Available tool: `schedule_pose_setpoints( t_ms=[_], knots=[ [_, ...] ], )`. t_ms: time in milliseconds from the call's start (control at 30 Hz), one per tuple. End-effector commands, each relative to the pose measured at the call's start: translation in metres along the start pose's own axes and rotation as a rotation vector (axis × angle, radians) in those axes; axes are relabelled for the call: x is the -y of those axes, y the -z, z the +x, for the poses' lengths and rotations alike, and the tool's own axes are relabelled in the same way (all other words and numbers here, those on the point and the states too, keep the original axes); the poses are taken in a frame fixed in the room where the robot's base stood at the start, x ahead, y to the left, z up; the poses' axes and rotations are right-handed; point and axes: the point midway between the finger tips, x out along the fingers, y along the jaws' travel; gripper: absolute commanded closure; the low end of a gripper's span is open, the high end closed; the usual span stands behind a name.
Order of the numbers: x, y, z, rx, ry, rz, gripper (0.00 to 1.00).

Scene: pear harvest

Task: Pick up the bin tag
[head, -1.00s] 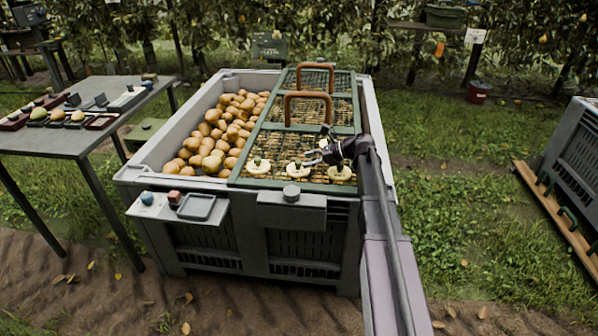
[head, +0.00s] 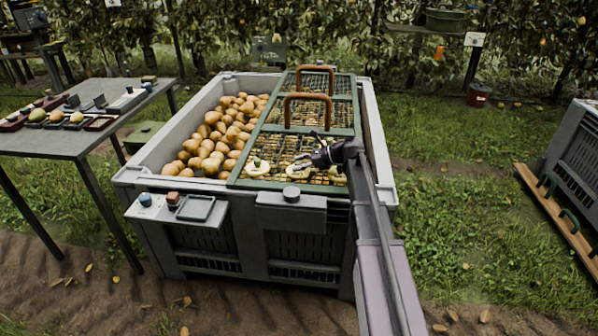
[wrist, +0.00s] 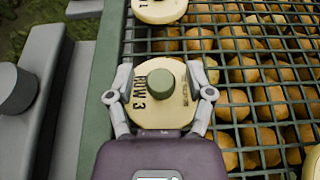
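One tag (wrist: 160,107), marked "ROW 3", sits between the fingers of my gripper (wrist: 160,92) in the wrist view. The fingers are spread to either side of its rim; I cannot tell whether they touch it. In the head view my gripper (head: 303,164) is low over the lid, by the middle tag (head: 294,171), partly hiding it. Another tag (head: 258,169) lies to its left, and one (head: 334,175) to its right, partly hidden by my arm.
The grey bin (head: 142,168) holds yellow-brown fruit under the half-covering mesh lid (head: 244,184). Two brown handles (head: 307,97) rise from the lid beyond my gripper. A grey round knob (head: 291,193) stands at the bin's front edge. A table (head: 60,143) stands left.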

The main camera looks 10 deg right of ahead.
Motion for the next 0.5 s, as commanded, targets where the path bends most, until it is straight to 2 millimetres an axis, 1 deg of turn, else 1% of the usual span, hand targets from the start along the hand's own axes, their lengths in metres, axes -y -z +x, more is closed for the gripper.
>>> schedule_pose_setpoints(
  t_ms=[33, 67, 100, 167, 200, 500],
  knots=[
    [0.0, 0.0, -0.0001, 0.0, 0.0, 0.0, 0.59],
    [0.0, 0.0, -0.0001, 0.0, 0.0, 0.0, 0.68],
    [0.0, 0.0, -0.0001, 0.0, 0.0, 0.0, 0.8],
    [0.0, 0.0001, -0.0001, 0.0, 0.0, 0.0, 0.98],
    [0.0, 0.0001, -0.0001, 0.0, 0.0, 0.0, 1.0],
    [0.0, 0.0002, 0.0, -0.001, 0.0, 0.0, 1.0]
  ],
)
